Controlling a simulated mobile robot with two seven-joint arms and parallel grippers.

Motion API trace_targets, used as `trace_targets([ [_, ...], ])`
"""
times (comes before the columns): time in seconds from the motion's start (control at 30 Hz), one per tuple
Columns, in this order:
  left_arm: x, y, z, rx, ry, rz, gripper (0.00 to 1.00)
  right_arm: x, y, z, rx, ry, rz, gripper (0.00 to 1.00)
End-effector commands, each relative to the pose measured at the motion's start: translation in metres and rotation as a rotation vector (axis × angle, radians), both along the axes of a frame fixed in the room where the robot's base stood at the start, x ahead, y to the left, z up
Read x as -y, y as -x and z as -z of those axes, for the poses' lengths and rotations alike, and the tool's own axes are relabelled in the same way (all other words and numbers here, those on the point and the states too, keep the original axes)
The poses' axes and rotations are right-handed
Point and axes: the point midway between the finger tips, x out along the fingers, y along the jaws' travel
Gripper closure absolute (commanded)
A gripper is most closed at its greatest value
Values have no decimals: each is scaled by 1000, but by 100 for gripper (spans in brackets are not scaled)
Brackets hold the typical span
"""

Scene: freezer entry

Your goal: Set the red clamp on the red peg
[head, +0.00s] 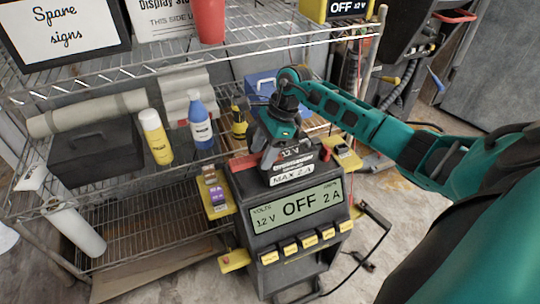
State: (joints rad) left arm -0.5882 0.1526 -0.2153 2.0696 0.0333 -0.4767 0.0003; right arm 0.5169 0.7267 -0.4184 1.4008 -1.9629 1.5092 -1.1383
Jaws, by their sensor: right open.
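The charger (297,213) stands in the middle, its display reading OFF, 12 V and 2 A. My right gripper (268,160) reaches in from the right and points down over the top of the charger. Its jaws are open, and their tips are close to the charger's top. Red parts show beside the jaws, but the gripper partly covers them, so I cannot tell clamp from peg there. A small red piece (325,152) shows at the charger's top right. A black clamp-like piece on a cable (376,216) is at the charger's right. My left gripper is out of view.
A wire shelf (130,215) on the left holds a yellow bottle (156,138), a blue bottle (200,122) and a dark box (97,150). A blue toolbox (262,82) sits behind my gripper. Yellow side ledges (234,260) jut from the charger. Bare floor shows at right.

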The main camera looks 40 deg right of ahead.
Motion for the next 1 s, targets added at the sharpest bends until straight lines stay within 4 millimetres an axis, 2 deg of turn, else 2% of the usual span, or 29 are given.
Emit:
trace_targets([
  [0.07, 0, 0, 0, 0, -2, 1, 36, 0, 0, 0, 0, 0, 0, 50],
  [0.6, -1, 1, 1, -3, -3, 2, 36, 0, 0, 0, 0, 0, 0, 100],
  [1.0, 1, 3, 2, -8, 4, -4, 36, 0, 0, -3, 2, 0, 1, 100],
])
